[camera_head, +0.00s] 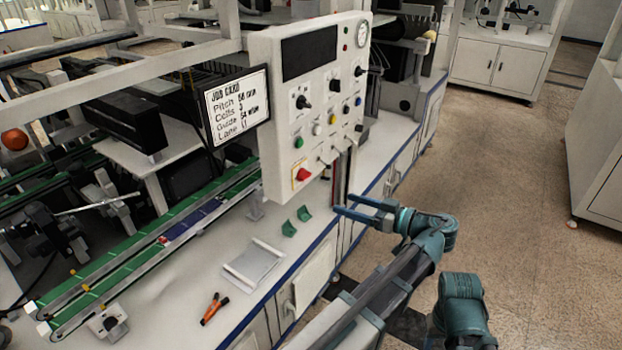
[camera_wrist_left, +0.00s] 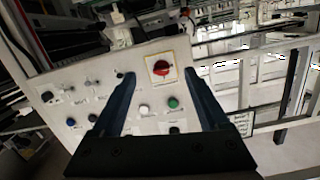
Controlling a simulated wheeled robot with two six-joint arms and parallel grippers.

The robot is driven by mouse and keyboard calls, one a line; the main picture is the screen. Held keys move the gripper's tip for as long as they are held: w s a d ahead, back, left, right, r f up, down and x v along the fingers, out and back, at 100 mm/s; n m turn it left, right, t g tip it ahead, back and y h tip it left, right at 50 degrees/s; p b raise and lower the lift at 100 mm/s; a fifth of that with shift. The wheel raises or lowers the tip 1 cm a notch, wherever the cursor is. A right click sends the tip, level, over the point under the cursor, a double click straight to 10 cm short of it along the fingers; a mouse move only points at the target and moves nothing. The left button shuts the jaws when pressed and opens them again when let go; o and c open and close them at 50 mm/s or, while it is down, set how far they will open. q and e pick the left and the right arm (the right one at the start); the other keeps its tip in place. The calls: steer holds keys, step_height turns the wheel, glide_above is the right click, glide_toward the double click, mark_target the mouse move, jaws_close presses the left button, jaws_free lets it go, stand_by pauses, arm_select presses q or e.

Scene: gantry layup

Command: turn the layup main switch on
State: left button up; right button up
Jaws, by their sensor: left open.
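The main switch (camera_head: 303,174) is a red rotary knob on a yellow-edged plate at the lower left corner of the white control panel (camera_head: 278,135). The red switch also shows in the left wrist view (camera_wrist_left: 161,69), near the top. My left gripper (camera_head: 342,204) is open and empty, low and to the right of the switch in the head view. In the left wrist view its two fingers spread to either side of the switch, with a gap still between fingertips and panel. I cannot tell the knob's setting. My right gripper is not in view.
The panel carries other knobs and buttons, including a green button (camera_head: 299,142) close above the switch. A job card screen (camera_head: 236,106) stands to its left. Open floor lies at the right.

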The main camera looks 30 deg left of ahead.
mark_target(308, 177)
arm_select(q)
steer(key=shift+n+y, duration=0.7)
steer(key=shift+n, duration=0.1)
steer(key=a+r, duration=0.1)
steer(key=a, duration=0.3)
steer(key=w+a, duration=0.1)
steer(key=a, duration=0.3)
steer(key=a+r, duration=0.1)
steer(key=a, duration=0.3)
steer(key=shift+w+a+r, duration=0.25)
steer(key=shift+w+r, duration=0.05)
steer(key=shift+r, duration=0.05)
jaws_close()
